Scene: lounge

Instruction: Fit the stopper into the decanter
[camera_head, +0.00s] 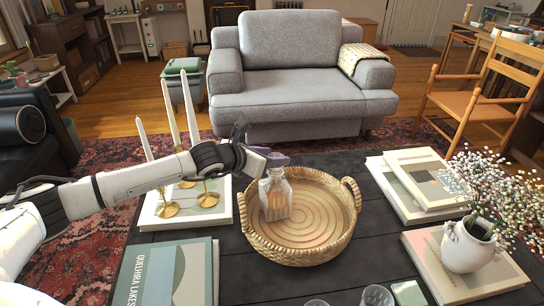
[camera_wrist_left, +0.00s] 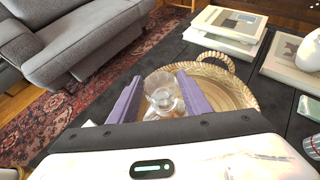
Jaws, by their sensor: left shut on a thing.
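The clear glass decanter (camera_head: 275,196) stands upright in the left part of a round woven tray (camera_head: 345,222). My left gripper (camera_head: 275,160) is right at the top of the decanter, its purple fingers level with the neck. In the left wrist view, the gripper (camera_wrist_left: 160,92) has its fingers on either side of a round, clear glass piece, the stopper (camera_wrist_left: 160,80). It is shut on the stopper, in line with the decanter's mouth. The fingers mostly hide the stopper in the head view. I cannot tell whether stopper and neck touch. My right gripper is not in view.
Candlesticks with tall white candles (camera_head: 172,115) stand on a book just left of the decanter, close to my left arm. Books (camera_head: 425,180) and a white flower vase (camera_head: 468,248) are on the right. Glasses (camera_head: 376,296) stand at the front edge. The tray's right part is clear.

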